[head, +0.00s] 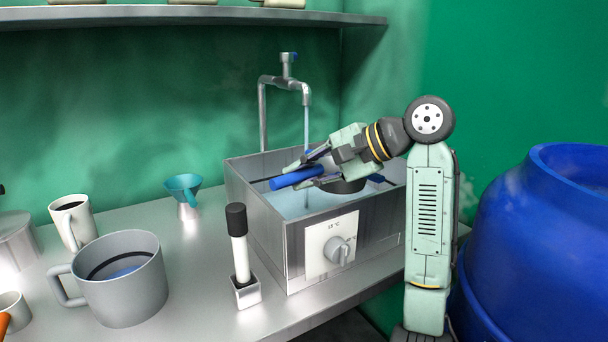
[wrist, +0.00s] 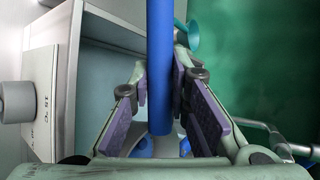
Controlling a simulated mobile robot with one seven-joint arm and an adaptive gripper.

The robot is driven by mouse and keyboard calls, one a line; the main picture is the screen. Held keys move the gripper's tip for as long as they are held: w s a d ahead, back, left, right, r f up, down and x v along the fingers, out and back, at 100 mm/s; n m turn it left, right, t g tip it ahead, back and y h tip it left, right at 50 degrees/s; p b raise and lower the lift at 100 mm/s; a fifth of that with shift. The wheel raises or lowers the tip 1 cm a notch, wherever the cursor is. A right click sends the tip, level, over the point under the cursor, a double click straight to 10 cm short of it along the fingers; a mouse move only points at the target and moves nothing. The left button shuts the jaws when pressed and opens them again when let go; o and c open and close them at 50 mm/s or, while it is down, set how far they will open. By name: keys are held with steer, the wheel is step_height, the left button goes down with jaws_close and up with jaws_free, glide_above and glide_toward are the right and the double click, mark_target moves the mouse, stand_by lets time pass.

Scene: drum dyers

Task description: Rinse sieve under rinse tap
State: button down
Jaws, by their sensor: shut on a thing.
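My gripper (head: 312,168) is over the steel basin (head: 268,230), shut on a blue bar, which I take to be the handle of the sieve (head: 295,178). In the wrist view the blue bar (wrist: 160,70) runs between the purple finger pads. A dark round part shows beneath the gripper in the head view; I cannot tell whether it is the sieve's bowl. The rinse tap (head: 287,80) stands behind the basin, and a thin stream of water falls from its spout into the basin, behind or beside the gripper. Whether water touches the sieve is hidden.
A dial panel (head: 330,245) is on the basin's front. A white tube with a black cap (head: 237,245) stands before it. A teal funnel (head: 184,187), white mug (head: 72,222) and large grey mug (head: 122,280) stand left. A blue barrel (head: 545,250) is right. A shelf (head: 190,16) hangs above.

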steer(key=shift+w+a, duration=0.1)
steer(key=shift+w, duration=0.45)
steer(key=w+a+p, duration=0.5)
steer(key=w+a, duration=0.2)
steer(key=w, duration=0.3)
steer(key=shift+a, duration=0.15)
steer(key=shift+s, duration=0.1)
stand_by(0.5)
steer(key=shift+s+d+r, duration=0.2)
steer(key=shift+s+d, duration=1)
steer(key=shift+s, duration=0.4)
steer(key=shift+s+d+r, duration=0.15)
steer(key=shift+s+d, duration=1)
steer(key=shift+s, duration=0.5)
steer(key=shift+s+d+r, duration=0.2)
steer(key=shift+s+d, duration=1)
steer(key=shift+s, duration=0.4)
